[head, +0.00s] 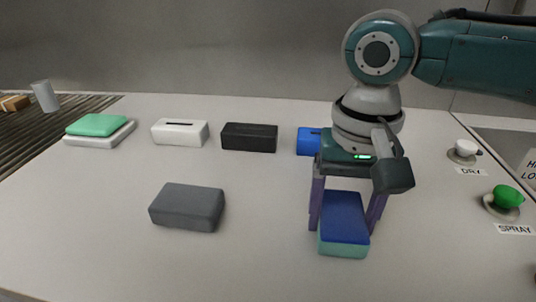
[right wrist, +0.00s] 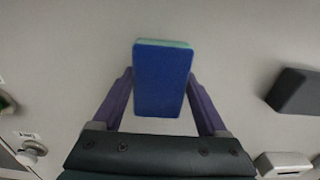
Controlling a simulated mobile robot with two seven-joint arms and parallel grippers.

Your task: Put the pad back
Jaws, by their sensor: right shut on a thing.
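A two-layer pad, blue on top and green below (head: 343,218), is between the purple fingers of my right gripper (head: 343,226), in the front right part of the table. My right gripper is shut on it. In the right wrist view the pad (right wrist: 162,82) shows its blue face, with a green edge at the far end. I cannot tell whether its underside touches the table. My left gripper is not in view.
A grey block (head: 187,207) lies left of the pad. Behind stand slotted white (head: 180,133), black (head: 249,138) and partly hidden blue (head: 308,141) boxes. A green pad (head: 96,124) lies on a white base (head: 100,139). DRY (head: 463,150) and SPRAY (head: 507,197) buttons are right.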

